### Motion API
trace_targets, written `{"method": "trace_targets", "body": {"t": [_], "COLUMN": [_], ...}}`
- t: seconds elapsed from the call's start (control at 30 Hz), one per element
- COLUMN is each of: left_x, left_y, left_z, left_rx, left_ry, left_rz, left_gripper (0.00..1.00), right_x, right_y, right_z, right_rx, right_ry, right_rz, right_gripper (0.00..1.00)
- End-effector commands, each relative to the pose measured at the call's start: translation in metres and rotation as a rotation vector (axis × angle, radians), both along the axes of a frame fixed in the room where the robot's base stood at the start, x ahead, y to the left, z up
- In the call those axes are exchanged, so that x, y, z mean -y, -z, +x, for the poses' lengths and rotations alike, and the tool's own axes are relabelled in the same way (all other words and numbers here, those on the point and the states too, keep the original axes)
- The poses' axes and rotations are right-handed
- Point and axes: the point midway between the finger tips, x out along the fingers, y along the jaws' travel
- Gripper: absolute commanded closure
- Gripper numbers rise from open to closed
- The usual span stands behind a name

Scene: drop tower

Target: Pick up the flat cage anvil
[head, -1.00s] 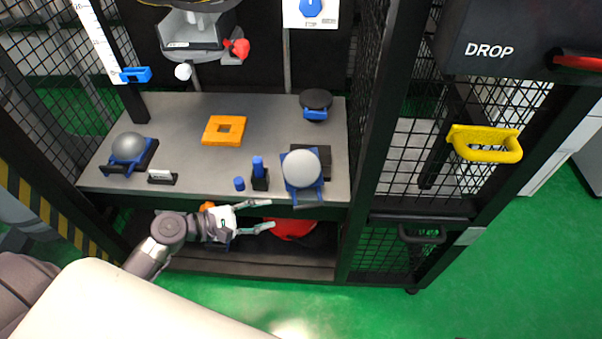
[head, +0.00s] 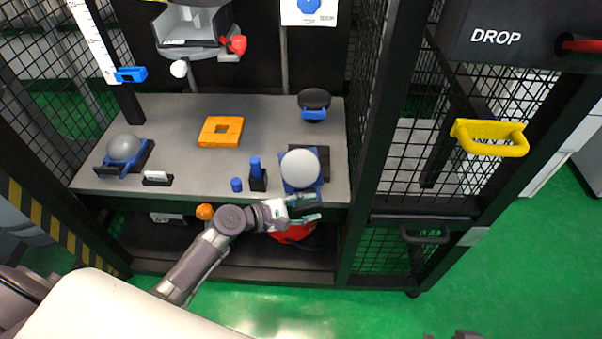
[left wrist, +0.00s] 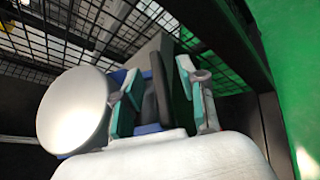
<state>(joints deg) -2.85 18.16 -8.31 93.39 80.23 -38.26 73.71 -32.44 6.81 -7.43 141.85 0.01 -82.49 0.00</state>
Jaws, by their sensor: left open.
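The flat cage anvil appears to be the pale round disc on a blue base (head: 300,168) at the front right of the grey shelf; its name is not readable. In the left wrist view the large pale disc (left wrist: 75,110) fills the left side. My left gripper (head: 310,208) is at the shelf's front edge, just below the disc in the picture. In the left wrist view its teal-padded fingers (left wrist: 156,95) are open, with an upright dark bar between them and blue parts close by. Whether the fingers touch the bar is unclear. My right gripper is not in view.
The shelf (head: 190,120) also holds a grey dome on a blue base (head: 123,150), an orange square frame (head: 220,131), a black disc on a blue mount (head: 314,100) and small blue pegs (head: 256,172). A black post and mesh panel stand right of the shelf.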

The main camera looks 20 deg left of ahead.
Motion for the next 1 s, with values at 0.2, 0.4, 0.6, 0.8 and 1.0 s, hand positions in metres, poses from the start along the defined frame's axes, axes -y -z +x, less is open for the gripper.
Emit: {"method": "trace_targets", "body": {"t": [0.2, 0.4, 0.6, 0.8, 1.0], "left_x": [0.0024, 0.0022, 0.0021, 0.002, 0.002], "left_y": [0.0012, 0.0011, 0.001, 0.0011, -0.0035], "left_z": [0.0023, 0.0022, 0.002, 0.0021, 0.0043], "left_rx": [0.0, 0.0, 0.0, 0.0, 0.01], "left_ry": [-0.001, -0.001, -0.001, -0.001, -0.001], "left_rz": [0.001, 0.001, 0.001, 0.001, 0.001], "left_gripper": [0.58, 0.8, 1.0, 1.0, 1.0], "right_x": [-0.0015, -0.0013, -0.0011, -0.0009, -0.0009], "right_y": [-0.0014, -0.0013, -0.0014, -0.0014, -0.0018], "right_z": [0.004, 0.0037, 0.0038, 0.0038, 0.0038], "right_rx": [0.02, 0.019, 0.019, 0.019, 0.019], "right_ry": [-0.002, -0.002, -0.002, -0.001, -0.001], "right_rz": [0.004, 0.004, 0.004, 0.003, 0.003], "right_gripper": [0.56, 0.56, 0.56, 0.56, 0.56]}}
